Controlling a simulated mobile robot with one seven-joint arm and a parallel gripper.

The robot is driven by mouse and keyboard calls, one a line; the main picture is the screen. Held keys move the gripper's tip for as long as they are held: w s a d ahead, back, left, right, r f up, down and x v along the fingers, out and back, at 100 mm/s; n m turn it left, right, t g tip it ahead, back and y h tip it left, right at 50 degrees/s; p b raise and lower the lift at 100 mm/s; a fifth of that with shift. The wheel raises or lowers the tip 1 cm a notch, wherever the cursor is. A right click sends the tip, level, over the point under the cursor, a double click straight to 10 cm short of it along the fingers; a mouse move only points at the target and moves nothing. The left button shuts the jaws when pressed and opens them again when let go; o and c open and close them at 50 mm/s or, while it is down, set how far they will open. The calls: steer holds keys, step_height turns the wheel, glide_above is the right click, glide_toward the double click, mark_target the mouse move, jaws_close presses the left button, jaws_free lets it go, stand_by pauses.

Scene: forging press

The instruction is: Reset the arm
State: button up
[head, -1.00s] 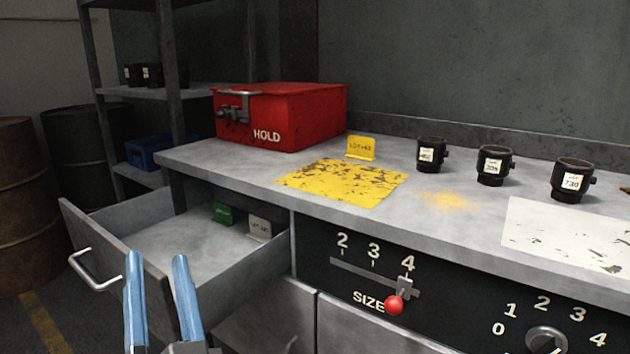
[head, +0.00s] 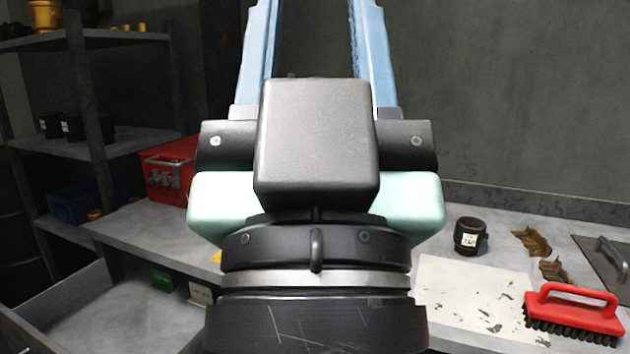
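My gripper (head: 314,25) is raised close in front of the head camera. Its two blue fingers point up and stand wide apart, with only the dark wall visible between them. The fingertips reach the top edge of the picture. My wrist fills the middle and hides the centre of the bench. Nothing shows between the fingers.
An open drawer (head: 62,290) juts out at lower left, holding a green card (head: 163,279) and a grey card (head: 201,293).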

step_height(320, 180, up, 25)
steer(key=p, duration=2.2)
